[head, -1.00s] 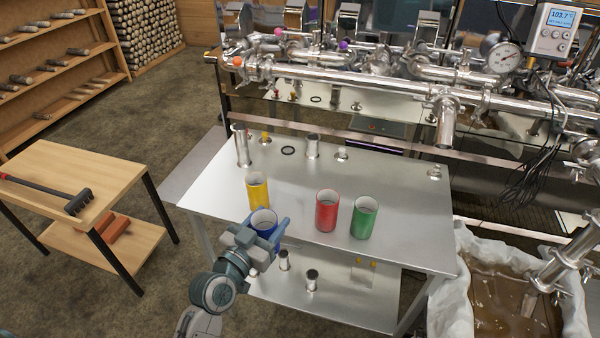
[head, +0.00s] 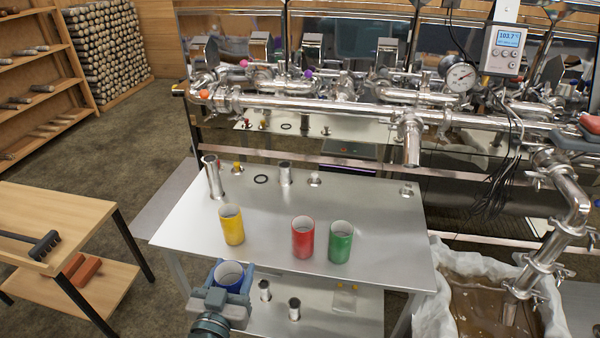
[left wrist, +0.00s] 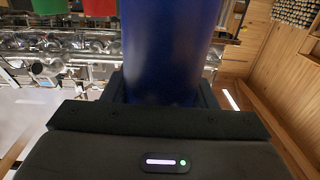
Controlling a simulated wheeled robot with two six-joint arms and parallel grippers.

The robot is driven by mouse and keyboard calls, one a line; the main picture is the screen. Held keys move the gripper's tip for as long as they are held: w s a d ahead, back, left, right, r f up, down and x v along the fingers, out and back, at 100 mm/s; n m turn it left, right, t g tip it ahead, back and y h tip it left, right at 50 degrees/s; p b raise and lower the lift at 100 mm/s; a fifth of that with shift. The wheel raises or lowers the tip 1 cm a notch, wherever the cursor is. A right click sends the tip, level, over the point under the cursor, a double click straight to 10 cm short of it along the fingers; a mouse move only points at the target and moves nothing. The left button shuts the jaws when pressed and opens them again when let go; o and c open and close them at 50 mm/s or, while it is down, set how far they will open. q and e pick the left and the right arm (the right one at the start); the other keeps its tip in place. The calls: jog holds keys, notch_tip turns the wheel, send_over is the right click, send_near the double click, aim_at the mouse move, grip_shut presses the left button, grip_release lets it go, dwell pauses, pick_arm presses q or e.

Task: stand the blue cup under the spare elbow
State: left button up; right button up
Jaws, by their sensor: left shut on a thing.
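The blue cup (head: 229,275) is in my left gripper (head: 231,283), upright, in front of the steel table's near edge in the head view. The left wrist view shows the cup's dark blue wall (left wrist: 165,50) close up between the fingers. A steel spout (head: 412,143) hangs from the long pipe behind the table. Another bent pipe (head: 572,195) runs down into the lined tub at the right. I cannot tell which elbow is the spare one. My right gripper is not in view.
Yellow (head: 232,226), red (head: 303,238) and green (head: 340,242) cups stand on the steel table (head: 385,225). Steel fittings line its back edge. A lined tub (head: 430,305) of brown liquid is at the right, a wooden table (head: 60,205) at the left. The steel table's right part is clear.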

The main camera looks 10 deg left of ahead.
pick_arm(q)
jog(key=w+m+h, duration=0.2)
jog(key=w+h, duration=0.2)
jog(key=w, duration=0.1)
jog(key=shift+w+d+f+m+g, duration=0.2)
jog(key=shift+d+m+g, duration=0.1)
jog(key=shift+d+m, duration=0.1)
jog(key=shift+s, duration=0.1)
jog(key=shift+w+d+f+p, duration=0.1)
jog(key=shift+w+f+p, duration=0.55)
jog(key=shift+w, duration=2.05)
jog(key=shift+w+d+f+p, duration=0.1)
jog(key=shift+w+f+p, duration=0.2)
jog(key=shift+w+f, duration=1.5)
jog(key=shift+w+d+r+p, duration=0.1)
jog(key=shift+w+p, duration=0.35)
jog(key=shift+w, duration=3.1)
